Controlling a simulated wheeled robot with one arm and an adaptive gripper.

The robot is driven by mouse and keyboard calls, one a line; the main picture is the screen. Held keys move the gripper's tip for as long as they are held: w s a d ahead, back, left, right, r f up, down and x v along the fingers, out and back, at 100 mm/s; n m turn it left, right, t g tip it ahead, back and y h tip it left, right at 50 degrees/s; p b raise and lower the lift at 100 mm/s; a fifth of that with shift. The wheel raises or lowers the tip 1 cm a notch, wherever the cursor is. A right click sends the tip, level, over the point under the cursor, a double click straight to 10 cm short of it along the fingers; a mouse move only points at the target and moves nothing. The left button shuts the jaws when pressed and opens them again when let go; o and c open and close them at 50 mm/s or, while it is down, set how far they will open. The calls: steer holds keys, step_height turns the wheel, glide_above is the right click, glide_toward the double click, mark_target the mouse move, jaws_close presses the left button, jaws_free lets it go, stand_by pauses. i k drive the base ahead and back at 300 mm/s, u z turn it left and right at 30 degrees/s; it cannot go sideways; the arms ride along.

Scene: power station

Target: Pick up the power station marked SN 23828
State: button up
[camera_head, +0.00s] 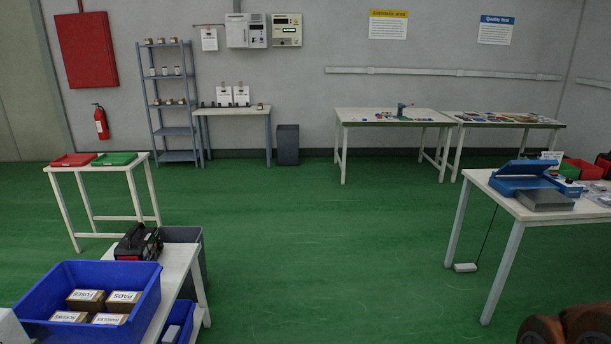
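A black and red box-like device with a handle (138,243) stands on the white table at the lower left, behind a blue bin. It looks like a power station, but no serial number is readable on it. Another black and red thing (604,163) is partly cut off at the right edge, on the right table; I cannot tell whether it is a power station. The marking SN 23828 is not legible anywhere. My gripper is not in view.
The blue bin (150,308) holds several labelled boxes. A grey waste bin (184,236) stands beside the left table. The right table (490,182) carries a blue case (522,180). The green floor (330,240) between is clear.

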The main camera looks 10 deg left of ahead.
mark_target(140, 242)
steer(key=u, duration=0.2)
steer(key=i, duration=1.7)
steer(key=u, duration=1.05)
steer(key=i, duration=1.1)
steer(key=u, duration=1.85)
steer(key=i, duration=1.1)
steer(key=u, duration=0.5)
